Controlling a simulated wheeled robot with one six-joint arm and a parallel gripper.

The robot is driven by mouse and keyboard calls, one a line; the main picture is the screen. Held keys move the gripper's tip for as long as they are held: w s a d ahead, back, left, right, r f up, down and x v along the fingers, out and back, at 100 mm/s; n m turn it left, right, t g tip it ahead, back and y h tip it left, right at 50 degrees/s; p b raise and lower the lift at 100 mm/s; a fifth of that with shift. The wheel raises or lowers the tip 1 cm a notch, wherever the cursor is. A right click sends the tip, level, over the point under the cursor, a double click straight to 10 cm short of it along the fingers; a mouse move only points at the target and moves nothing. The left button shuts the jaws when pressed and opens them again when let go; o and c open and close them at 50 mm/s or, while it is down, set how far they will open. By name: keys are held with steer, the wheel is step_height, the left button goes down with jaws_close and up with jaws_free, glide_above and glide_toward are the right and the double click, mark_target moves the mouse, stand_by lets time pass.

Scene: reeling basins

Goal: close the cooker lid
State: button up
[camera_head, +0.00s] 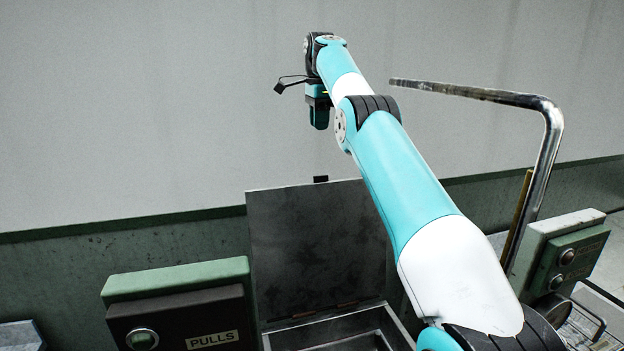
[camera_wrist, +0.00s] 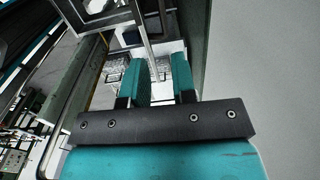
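The cooker lid (camera_head: 308,245) is a dark grey, scuffed metal panel. In the head view it stands open, nearly upright, hinged at its lower edge behind the cooker opening (camera_head: 340,330). A small black tab (camera_head: 320,179) shows at its top edge. My gripper (camera_head: 319,118) hangs above the lid, apart from it, pointing down in front of the pale wall. In the wrist view the two teal fingers (camera_wrist: 160,65) are apart with nothing between them. I cannot tell for sure whether the lid shows in the wrist view. My arm covers the area right of the lid.
A green-topped box labelled PULLS (camera_head: 180,310) stands left of the cooker. A bent metal pipe (camera_head: 545,150) rises on the right, near my arm, beside another green control box (camera_head: 570,260). The wall (camera_head: 150,110) is behind; the space above the lid's left side is clear.

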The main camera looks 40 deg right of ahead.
step_height(320, 180, down, 17)
steer(key=b, duration=0.8)
steer(key=shift+w+d+r+b, duration=0.1)
steer(key=shift+w+r+b, duration=0.1)
steer(key=shift+b, duration=0.2)
jaws_close()
